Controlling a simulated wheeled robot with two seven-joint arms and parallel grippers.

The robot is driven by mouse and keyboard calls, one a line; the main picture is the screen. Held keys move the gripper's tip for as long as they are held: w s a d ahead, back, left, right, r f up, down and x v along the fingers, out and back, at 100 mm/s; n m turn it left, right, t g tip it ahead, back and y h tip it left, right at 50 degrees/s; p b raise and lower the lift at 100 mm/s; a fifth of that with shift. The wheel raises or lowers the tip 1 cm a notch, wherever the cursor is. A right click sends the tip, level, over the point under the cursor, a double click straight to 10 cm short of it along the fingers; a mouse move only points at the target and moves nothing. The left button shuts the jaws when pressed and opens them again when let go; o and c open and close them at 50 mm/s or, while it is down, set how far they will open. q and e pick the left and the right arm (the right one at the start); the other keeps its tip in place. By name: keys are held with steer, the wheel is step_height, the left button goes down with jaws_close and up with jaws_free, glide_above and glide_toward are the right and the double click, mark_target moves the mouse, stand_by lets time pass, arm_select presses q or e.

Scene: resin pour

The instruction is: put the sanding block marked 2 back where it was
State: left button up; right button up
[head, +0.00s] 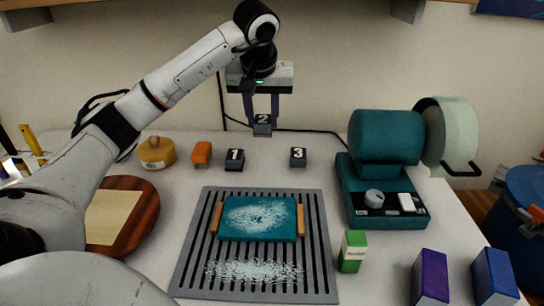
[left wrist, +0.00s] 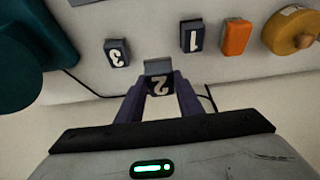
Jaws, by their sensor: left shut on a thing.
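The sanding block marked 2 (head: 262,125) is dark with a white number. My left gripper (head: 262,115) is shut on it, at the back of the table between the other two numbered blocks and behind them. In the left wrist view the block marked 2 (left wrist: 159,82) sits between the two fingers, its grey end outward. I cannot tell for sure whether it touches the table. The block marked 1 (head: 235,160) and the block marked 3 (head: 298,157) stand on the table, with a bare gap between them. My right gripper is not in view.
An orange block (head: 202,154) and a round tan container (head: 157,153) stand left of block 1. A grey slotted mat (head: 255,293) holds a teal slab (head: 257,232). A teal machine (head: 386,165) stands at right, near a green box (head: 353,251). A black cable runs along the back.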

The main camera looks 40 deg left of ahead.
mark_target(261, 133)
arm_select(q)
steer(key=f, duration=0.4)
steer(key=shift+s+f, duration=0.2)
steer(key=shift+f, duration=0.2)
steer(key=shift+w+f, duration=0.1)
steer(key=shift+f, duration=2.15)
steer(key=shift+f+b, duration=0.1)
steer(key=shift+b, duration=0.2)
steer(key=o, duration=1)
steer(key=shift+f, duration=0.1)
steer(key=shift+o, duration=0.2)
steer(key=shift+r, duration=0.45)
steer(key=v, duration=1.1)
steer(key=shift+r+p, duration=0.25)
steer(key=shift+p, duration=0.15)
steer(key=shift+d, duration=0.1)
